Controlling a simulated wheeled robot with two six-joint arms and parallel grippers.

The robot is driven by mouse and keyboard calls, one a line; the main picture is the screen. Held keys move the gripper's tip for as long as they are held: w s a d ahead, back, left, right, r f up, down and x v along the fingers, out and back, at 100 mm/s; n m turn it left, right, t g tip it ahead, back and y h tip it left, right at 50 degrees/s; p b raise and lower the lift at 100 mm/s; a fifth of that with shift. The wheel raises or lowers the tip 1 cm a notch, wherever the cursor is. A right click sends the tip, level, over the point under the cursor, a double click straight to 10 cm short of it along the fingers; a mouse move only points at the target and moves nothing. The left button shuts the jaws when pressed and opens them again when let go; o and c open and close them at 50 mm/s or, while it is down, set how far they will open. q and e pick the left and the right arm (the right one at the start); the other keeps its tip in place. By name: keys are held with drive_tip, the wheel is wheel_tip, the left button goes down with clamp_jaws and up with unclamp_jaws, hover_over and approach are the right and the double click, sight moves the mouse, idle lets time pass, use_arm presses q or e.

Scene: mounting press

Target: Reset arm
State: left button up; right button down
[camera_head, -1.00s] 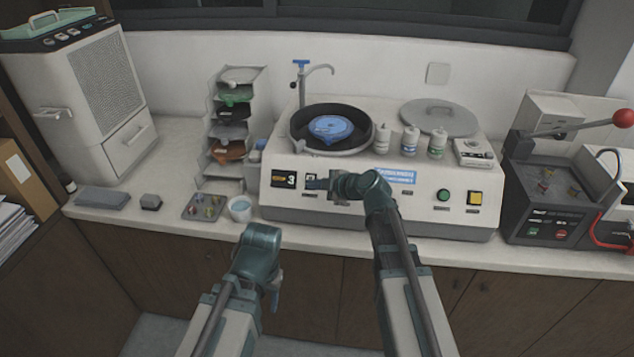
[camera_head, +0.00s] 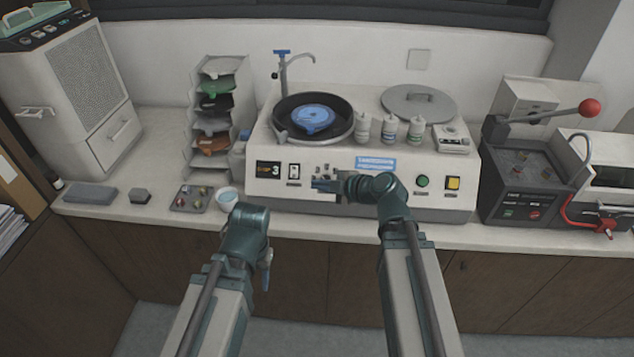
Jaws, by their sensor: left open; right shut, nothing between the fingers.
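My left gripper (camera_head: 266,268) hangs low in front of the counter's front edge, below the white cup; its fingers are small and partly hidden by the wrist. It is open and holds nothing. My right gripper (camera_head: 322,185) is in front of the lower front panel of the polishing machine (camera_head: 440,198), near its switches, pointing left. It is shut with nothing in it. I cannot tell whether it touches the panel. The mounting press (camera_head: 530,185), with a red-knobbed lever, stands at the right.
A disc rack (camera_head: 214,120) stands left of the machine. Three bottles (camera_head: 389,131) stand on the machine. The floor in front is clear.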

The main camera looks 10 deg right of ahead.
drive_tip(key=s+a+f+m+g+h, duration=0.2)
drive_tip(key=s+a+f+m+g, duration=0.35)
drive_tip(key=s+a+f, duration=0.2)
drive_tip(key=s+f+m+g+h, duration=0.3)
drive_tip(key=s+m+h, duration=0.3)
drive_tip(key=s+m, duration=0.3)
drive_tip(key=shift+s+f+g+h, duration=0.4)
drive_tip(key=shift+s+g, duration=0.3)
drive_tip(key=shift+g, duration=0.15)
drive_tip(key=shift+m, duration=0.25)
idle(0.8)
